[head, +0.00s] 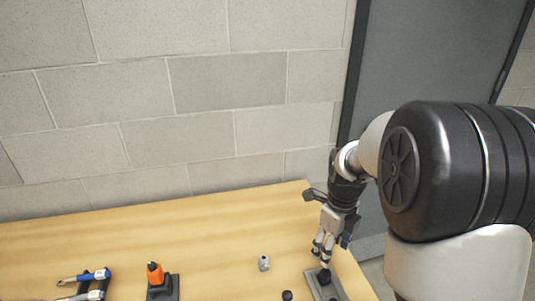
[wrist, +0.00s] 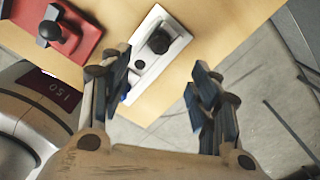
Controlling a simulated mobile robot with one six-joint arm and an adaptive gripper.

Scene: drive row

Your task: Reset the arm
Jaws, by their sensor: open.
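My gripper (head: 322,248) is at the right end of the wooden table, pointing down, with its fingers just above a grey plate with a black knob. In the wrist view my gripper (wrist: 160,78) has its two fingers wide apart with nothing between them. The arm comes in from the right of the head view, bent down to the table.
The grey plate (head: 341,292) lies near the table's right edge; its black knob (wrist: 159,41) shows in the wrist view. A red plate (wrist: 84,42) lies beside it. A small grey piece (head: 263,263), an orange-topped item (head: 154,272) and blue-handled tools (head: 85,277) lie further left.

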